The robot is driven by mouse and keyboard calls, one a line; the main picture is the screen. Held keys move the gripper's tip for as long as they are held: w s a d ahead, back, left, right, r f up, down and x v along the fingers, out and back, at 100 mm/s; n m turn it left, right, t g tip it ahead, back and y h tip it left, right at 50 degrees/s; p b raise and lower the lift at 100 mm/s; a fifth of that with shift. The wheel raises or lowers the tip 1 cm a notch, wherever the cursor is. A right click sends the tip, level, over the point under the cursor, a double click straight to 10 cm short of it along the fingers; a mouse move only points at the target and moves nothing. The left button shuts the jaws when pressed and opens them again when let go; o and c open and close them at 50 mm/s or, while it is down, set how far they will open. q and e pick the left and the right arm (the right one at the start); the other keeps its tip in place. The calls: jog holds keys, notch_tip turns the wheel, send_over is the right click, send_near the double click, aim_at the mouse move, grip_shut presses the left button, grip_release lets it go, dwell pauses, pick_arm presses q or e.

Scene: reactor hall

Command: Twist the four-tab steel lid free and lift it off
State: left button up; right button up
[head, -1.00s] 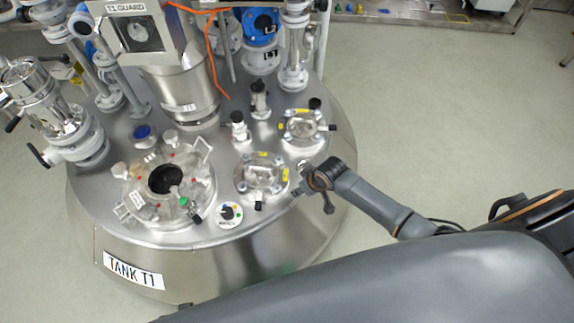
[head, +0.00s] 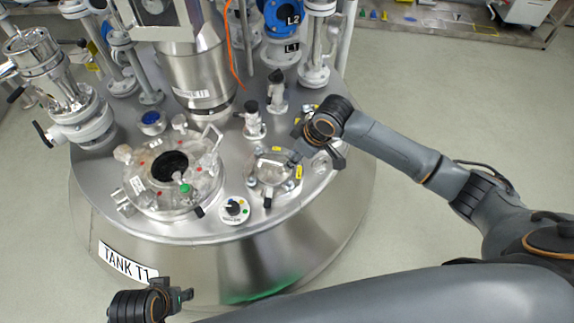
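A round steel lid (head: 268,181) with a bar handle, yellow tags and small fittings round its rim sits on the tank top (head: 215,226), right of the large open port. A second, similar round fitting lies behind it and is mostly hidden by my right gripper; I cannot tell which has four tabs. My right gripper (head: 315,157) is over the lid's right rear side, fingers apart, with nothing seen between them. Whether a finger touches the lid is unclear. My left gripper (head: 172,290) is low at the bottom left, in front of the tank, away from the lid.
The open port (head: 170,165) with clamps and handles stands left of the lid. A round dial (head: 234,209) sits in front. Two capped valves (head: 254,121) stand behind, with blue-flanged pipes and a steel column further back. Floor at right is clear.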

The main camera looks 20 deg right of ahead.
jog(key=b, duration=0.2)
send_over(289, 173)
notch_tip(289, 173, down, 5)
jog(key=shift+s, duration=0.1)
jog(key=shift+x, duration=0.95)
jog(key=shift+w+a+f, duration=0.15)
jog(key=shift+w+f, duration=0.05)
jog(key=shift+f, duration=0.1)
pick_arm(q)
jog(key=v, duration=0.6)
jog(key=shift+r, duration=0.2)
jog(key=shift+a, duration=0.15)
pick_arm(e)
grip_shut()
pick_arm(q)
jog(key=shift+w+r, duration=0.1)
pick_arm(e)
jog(key=shift+s, duration=0.1)
